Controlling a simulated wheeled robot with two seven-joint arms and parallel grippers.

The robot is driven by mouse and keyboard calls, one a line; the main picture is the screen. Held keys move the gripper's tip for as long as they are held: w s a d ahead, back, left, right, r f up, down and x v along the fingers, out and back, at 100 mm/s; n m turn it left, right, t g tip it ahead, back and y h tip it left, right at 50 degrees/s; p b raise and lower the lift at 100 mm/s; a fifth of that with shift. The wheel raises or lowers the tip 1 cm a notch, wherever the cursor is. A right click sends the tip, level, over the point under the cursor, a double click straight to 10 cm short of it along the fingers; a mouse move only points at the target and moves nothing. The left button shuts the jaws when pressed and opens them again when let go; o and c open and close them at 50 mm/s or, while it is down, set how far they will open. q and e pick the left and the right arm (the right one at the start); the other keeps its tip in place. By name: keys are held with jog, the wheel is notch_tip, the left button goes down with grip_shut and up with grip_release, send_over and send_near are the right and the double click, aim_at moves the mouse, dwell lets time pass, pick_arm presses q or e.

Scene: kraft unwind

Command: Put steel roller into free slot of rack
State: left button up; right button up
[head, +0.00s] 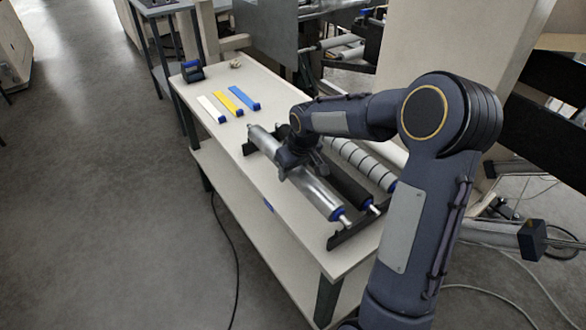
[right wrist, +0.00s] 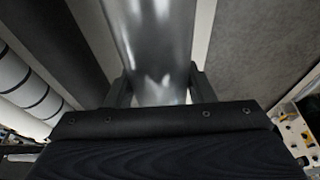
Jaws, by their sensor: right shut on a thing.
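The steel roller (head: 316,191) is a shiny metal cylinder with a blue collar at its near end. It lies lengthwise along the front side of the rack (head: 344,236), which has black end bars on the table. My right gripper (head: 300,170) is over the roller's middle and shut on it; the right wrist view shows the fingers (right wrist: 160,90) on both sides of the shiny roller (right wrist: 158,40). I cannot tell whether the roller's ends rest in the rack or hang just above it. My left gripper is not in view.
A black roller (head: 347,186) and a white roller with dark bands (head: 362,162) lie beside it in the rack. White (head: 211,109), yellow (head: 228,102) and blue (head: 243,97) strips lie on the table (head: 225,148). A dark blue object (head: 192,71) stands at the far end.

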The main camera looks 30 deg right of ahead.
jog(key=shift+f, duration=0.15)
jog(key=shift+f+b, duration=1.4)
jog(key=shift+f, duration=0.1)
jog(key=shift+f, duration=0.25)
dwell(0.4)
jog(key=o, duration=1.4)
jog(key=shift+c, duration=0.2)
jog(key=shift+o, duration=0.4)
jog(key=shift+s+f, duration=0.1)
jog(key=shift+f, duration=0.05)
jog(key=v, duration=0.8)
